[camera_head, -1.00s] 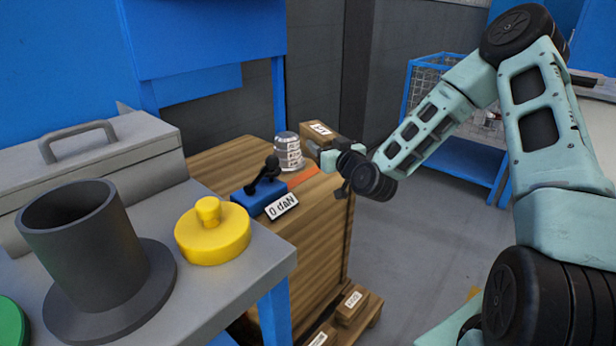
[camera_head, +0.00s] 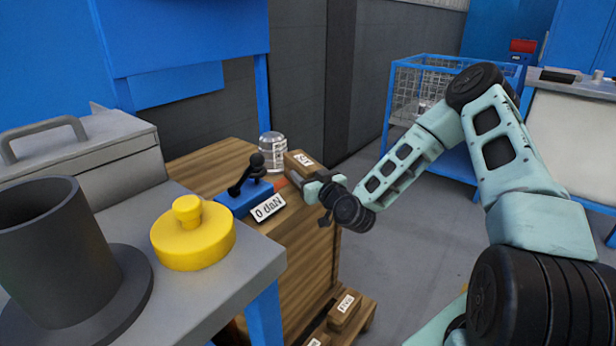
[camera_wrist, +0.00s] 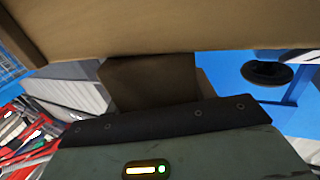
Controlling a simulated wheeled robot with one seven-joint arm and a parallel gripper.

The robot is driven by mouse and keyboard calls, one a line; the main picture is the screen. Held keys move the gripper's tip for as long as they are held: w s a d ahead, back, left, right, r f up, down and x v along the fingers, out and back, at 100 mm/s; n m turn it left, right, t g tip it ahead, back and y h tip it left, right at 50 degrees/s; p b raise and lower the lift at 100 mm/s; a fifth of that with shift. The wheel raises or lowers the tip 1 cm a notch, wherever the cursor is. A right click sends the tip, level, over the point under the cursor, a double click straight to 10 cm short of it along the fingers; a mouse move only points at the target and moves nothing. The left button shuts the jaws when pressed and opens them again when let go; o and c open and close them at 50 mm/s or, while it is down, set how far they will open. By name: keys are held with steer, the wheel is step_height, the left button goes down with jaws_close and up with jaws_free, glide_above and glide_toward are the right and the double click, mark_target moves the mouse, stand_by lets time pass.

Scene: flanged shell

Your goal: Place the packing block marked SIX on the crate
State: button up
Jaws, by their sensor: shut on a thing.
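The brown packing block (camera_head: 303,160) has a white label that seems to read SIX. My gripper (camera_head: 310,186) is shut on it. The block is at the right edge of the crate's wooden top (camera_head: 205,160), beside a clear ribbed jar. I cannot tell whether it touches the top. An orange patch (camera_head: 281,184) shows partly, just left of the gripper. In the wrist view, a brown box-shaped piece (camera_wrist: 150,80) lies just past the gripper's dark edge, and a wide brown surface crosses the top; I cannot tell which is the held block.
The jar (camera_head: 272,150) and a blue device with a black lever (camera_head: 245,197) and a "0 daN" tag stand on the crate. Labelled blocks (camera_head: 345,309) lie low at its front. A grey bench (camera_head: 215,285) with a yellow lid (camera_head: 193,238) and dark flanged shell (camera_head: 60,245) is nearer left.

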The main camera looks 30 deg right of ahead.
steer(key=shift+r, duration=0.1)
steer(key=o, duration=1.2)
steer(key=shift+o, duration=0.2)
steer(key=shift+s, duration=0.2)
steer(key=s+p, duration=0.1)
steer(key=s, duration=1)
steer(key=shift+s+a, duration=0.25)
steer(key=shift+s, duration=0.05)
steer(key=shift+s, duration=0.1)
